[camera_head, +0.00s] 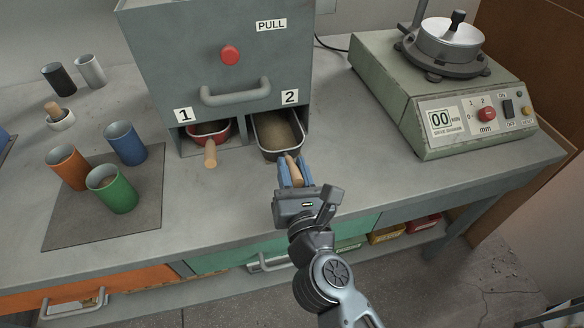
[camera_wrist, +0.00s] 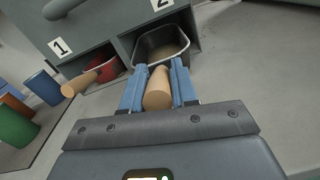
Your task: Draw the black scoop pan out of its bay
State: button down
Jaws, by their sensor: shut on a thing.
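The black scoop pan (camera_head: 256,143) sits in the bay marked 2, under the grey cabinet (camera_head: 150,55). Its front part sticks out a little past the bay opening, and tan material shows inside it. My gripper (camera_head: 291,172) is shut on the pan's wooden handle, with a blue finger on each side. In the wrist view the handle (camera_wrist: 158,88) lies between the fingers, and the black pan (camera_wrist: 146,50) is straight ahead. A red scoop pan (camera_head: 220,131) with a wooden handle sits in bay 1 to the left. The back of the black pan is hidden inside the bay.
Orange, blue and green cups (camera_head: 113,188) stand on a dark mat (camera_head: 60,229) at the left. A grey-green sieve shaker machine (camera_head: 400,105) stands at the right. The bench top (camera_head: 225,200) in front of the bays is clear.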

jog(key=c, duration=0.8)
grip_release()
jog(key=shift+s, duration=0.1)
jog(key=b+v, duration=0.1)
jog(key=v, duration=0.6)
jog(key=shift+s+d, duration=0.1)
jog(key=shift+s, duration=0.2)
jog(key=shift+d, duration=0.1)
